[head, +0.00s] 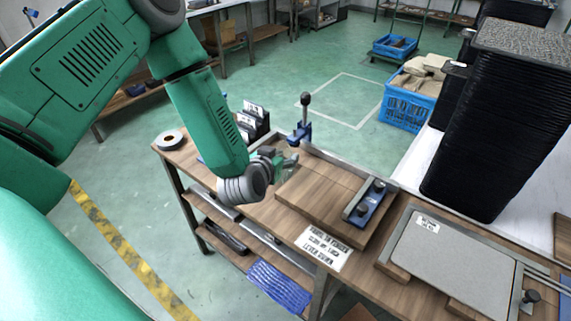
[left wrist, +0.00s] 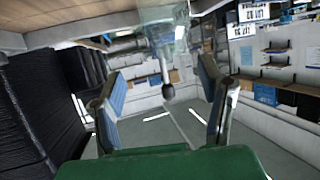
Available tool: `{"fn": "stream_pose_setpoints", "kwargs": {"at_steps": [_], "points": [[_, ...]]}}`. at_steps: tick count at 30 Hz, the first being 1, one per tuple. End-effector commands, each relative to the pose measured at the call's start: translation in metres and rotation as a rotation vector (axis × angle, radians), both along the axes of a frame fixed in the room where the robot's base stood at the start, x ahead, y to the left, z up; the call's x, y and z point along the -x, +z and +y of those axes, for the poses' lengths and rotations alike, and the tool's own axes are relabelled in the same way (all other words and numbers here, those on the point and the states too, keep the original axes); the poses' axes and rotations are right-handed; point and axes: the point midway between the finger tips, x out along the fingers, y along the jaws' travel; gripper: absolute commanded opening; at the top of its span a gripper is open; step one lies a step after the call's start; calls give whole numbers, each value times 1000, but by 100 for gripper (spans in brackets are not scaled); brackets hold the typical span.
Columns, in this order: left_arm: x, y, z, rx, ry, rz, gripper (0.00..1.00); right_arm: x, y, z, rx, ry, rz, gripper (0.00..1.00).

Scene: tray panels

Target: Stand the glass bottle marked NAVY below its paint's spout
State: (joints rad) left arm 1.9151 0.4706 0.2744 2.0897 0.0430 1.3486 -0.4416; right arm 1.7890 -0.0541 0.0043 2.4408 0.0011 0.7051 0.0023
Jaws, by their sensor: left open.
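I cannot make out a glass bottle marked NAVY or a paint spout in either view. My right gripper is not in view.
A blue clamp with a black knob (head: 304,104) stands at the bench's back edge. A tape roll (head: 169,139), labelled holders (head: 252,119) and a grey panel (head: 452,262) are on the bench. Tall black tray stacks (head: 490,125) stand at right.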

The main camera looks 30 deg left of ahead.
Motion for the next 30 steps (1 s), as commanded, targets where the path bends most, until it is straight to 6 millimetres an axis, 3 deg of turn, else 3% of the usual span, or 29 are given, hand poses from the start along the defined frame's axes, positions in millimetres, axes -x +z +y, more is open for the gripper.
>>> {"fn": "stream_pose_setpoints", "kwargs": {"at_steps": [8,16,25,26,30], "points": [[-20,-9,9,1,3,0,62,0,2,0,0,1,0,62],[-53,-22,17,-3,0,1,62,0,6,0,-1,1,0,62],[-58,-25,19,-1,-2,1,62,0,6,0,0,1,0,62],[-58,-25,19,0,-1,1,59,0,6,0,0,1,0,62],[-58,-26,22,2,-1,2,10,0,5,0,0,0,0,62]]}}
